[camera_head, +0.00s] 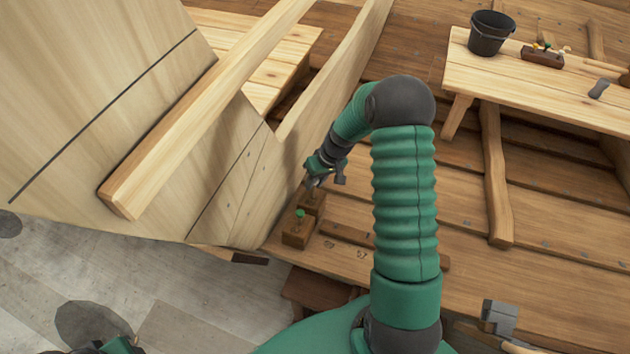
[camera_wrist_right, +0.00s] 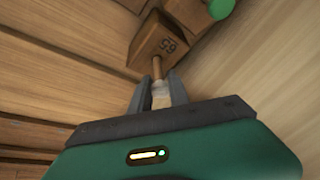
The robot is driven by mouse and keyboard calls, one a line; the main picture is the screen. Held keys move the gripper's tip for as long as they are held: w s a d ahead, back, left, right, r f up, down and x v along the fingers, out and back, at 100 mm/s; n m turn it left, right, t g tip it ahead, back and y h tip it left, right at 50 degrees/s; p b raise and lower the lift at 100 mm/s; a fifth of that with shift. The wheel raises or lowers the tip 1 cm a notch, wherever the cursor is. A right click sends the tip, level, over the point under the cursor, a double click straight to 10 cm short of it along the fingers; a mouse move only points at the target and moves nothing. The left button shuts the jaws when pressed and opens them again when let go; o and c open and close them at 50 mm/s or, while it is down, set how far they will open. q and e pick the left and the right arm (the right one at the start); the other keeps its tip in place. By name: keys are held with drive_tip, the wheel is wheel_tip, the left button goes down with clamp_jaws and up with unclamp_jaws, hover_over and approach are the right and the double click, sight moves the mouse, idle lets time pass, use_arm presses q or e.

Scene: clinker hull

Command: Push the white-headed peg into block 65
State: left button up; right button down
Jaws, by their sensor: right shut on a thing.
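In the right wrist view, block 65 (camera_wrist_right: 160,42) is a brown wooden block with its number on the near face. The peg (camera_wrist_right: 157,68) has a wooden shaft and a whitish head (camera_wrist_right: 160,92). My right gripper (camera_wrist_right: 158,88) is shut on the peg by its head. The shaft's far end meets the block's face; I cannot tell how deep it sits. In the head view my right gripper (camera_head: 314,184) is just above a brown block (camera_head: 314,203) beside the pale planking. My left gripper is not recognisable in view.
A green-headed peg (camera_head: 300,214) stands in a neighbouring block (camera_head: 296,235); its head (camera_wrist_right: 221,8) also shows in the wrist view. The pale plank wall (camera_head: 235,195) rises close to the left. A bench (camera_head: 560,95) with a black bucket (camera_head: 490,34) stands at the upper right.

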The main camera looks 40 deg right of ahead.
drive_tip(key=shift+s+a+f+b, duration=0.1)
drive_tip(key=shift+a+f+b, duration=0.05)
drive_tip(key=shift+f+b, duration=0.4)
drive_tip(key=c, duration=1.2)
unclamp_jaws()
drive_tip(key=shift+f, duration=0.1)
drive_tip(key=shift+o, duration=0.2)
wheel_tip(320, 180, up, 8)
drive_tip(key=w+d+p, duration=0.1)
drive_tip(key=d+p, duration=0.1)
drive_tip(key=p, duration=0.4)
drive_tip(key=shift+w, duration=0.1)
